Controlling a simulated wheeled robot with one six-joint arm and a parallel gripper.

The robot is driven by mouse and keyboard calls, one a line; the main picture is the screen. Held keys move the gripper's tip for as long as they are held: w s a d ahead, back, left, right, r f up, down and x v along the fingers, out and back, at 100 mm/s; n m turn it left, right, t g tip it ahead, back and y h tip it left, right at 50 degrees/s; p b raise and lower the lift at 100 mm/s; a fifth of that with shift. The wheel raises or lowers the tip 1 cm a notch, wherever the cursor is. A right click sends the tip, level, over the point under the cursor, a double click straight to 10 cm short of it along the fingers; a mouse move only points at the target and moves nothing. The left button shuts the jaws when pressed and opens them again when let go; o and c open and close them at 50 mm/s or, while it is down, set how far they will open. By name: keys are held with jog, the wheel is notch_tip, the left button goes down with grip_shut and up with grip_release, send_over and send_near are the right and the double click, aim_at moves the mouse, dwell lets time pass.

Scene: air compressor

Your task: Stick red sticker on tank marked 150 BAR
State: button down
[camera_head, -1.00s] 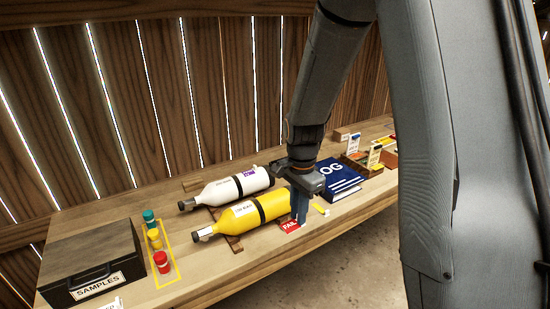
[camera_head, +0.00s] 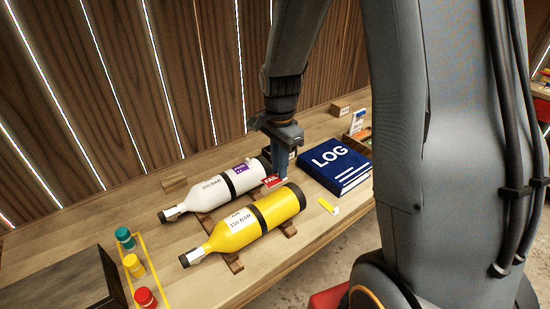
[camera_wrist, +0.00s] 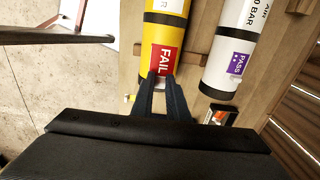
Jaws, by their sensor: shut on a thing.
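My gripper (camera_head: 279,176) is shut on the red FAIL sticker (camera_head: 270,182), which hangs at its fingertips. In the wrist view the red sticker (camera_wrist: 163,59) shows in front of the yellow tank (camera_wrist: 161,32); whether it touches cannot be told. The yellow tank (camera_head: 230,232) lies nearer the front edge, its label seeming to read 150 BAR, with the first digit unclear. Behind it lies the white tank (camera_head: 194,199), its BAR figure too small to read surely. The white tank carries a purple PASS sticker (camera_head: 243,169), also seen in the wrist view (camera_wrist: 236,64).
Both tanks rest on wooden supports (camera_head: 235,263). A blue LOG book (camera_head: 337,166) lies right of the gripper. A small yellow piece (camera_head: 326,205) lies near the front edge. Teal, yellow and red-capped containers (camera_head: 133,263) and a dark box (camera_head: 60,290) stand at left.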

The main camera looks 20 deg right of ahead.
jog(key=shift+s+a+p, duration=0.1)
jog(key=shift+p, duration=0.2)
jog(key=shift+f+b, duration=1.7)
jog(key=shift+f, duration=1.6)
jog(key=shift+f, duration=0.65)
dwell(0.3)
dwell(0.4)
jog(key=c, duration=1.6)
grip_release()
jog(key=shift+c, duration=0.2)
jog(key=shift+r, duration=0.1)
